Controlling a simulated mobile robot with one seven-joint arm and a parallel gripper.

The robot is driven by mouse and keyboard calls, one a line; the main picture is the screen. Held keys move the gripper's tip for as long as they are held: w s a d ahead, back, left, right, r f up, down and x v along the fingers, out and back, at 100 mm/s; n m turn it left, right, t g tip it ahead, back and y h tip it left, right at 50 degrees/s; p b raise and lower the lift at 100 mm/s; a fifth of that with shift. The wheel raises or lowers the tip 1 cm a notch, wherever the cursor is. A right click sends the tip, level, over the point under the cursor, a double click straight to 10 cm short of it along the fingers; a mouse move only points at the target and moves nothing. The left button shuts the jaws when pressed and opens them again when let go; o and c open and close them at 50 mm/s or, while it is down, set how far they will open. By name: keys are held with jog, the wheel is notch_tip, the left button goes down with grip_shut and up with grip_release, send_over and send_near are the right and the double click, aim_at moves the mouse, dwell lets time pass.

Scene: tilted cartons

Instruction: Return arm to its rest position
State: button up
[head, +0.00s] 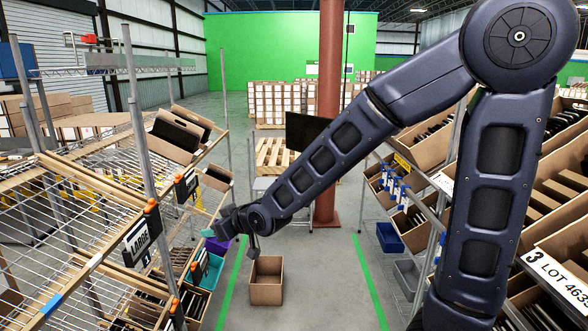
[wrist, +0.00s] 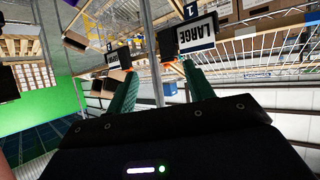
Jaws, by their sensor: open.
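My gripper (head: 215,230) is at the end of my arm, left of the middle in the head view, in front of the left wire rack. In the wrist view its two green fingers (wrist: 158,90) stand wide apart with nothing between them. A white sign reading LARGE (wrist: 197,34) shows beyond the fingertips in the wrist view. The same kind of sign (head: 138,241) hangs on the left rack's post in the head view. My arm spans from the upper right down to the gripper and hides part of the right shelves.
The left wire rack (head: 75,205) stands close to my gripper. An open cardboard box (head: 266,281) sits on the aisle floor below it. Shelves with tilted cartons (head: 570,205) line the right. A red column (head: 329,110) and a pallet (head: 272,156) stand farther back.

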jog(key=w+d+r+m+h, duration=0.2)
jog(key=w+d, duration=0.1)
jog(key=d, duration=0.6)
jog(key=w+d+r+m+t+h, duration=0.1)
jog(key=w+d+m+h, duration=0.1)
jog(key=d, duration=0.7)
jog(key=w+d+r+m+h, duration=0.2)
jog(key=w+d+h, duration=0.1)
jog(key=d, duration=0.7)
jog(key=s+d+r+m+g+h, duration=0.1)
jog(key=s+d+m, duration=0.2)
jog(key=s+d, duration=0.3)
jog(key=s+d+r+m+g+h, duration=0.1)
jog(key=s+d, duration=0.5)
jog(key=d, duration=0.9)
jog(key=shift+s+m+g+h, duration=0.25)
jog(key=shift+m+g+h, duration=0.25)
jog(key=shift+m+h, duration=0.45)
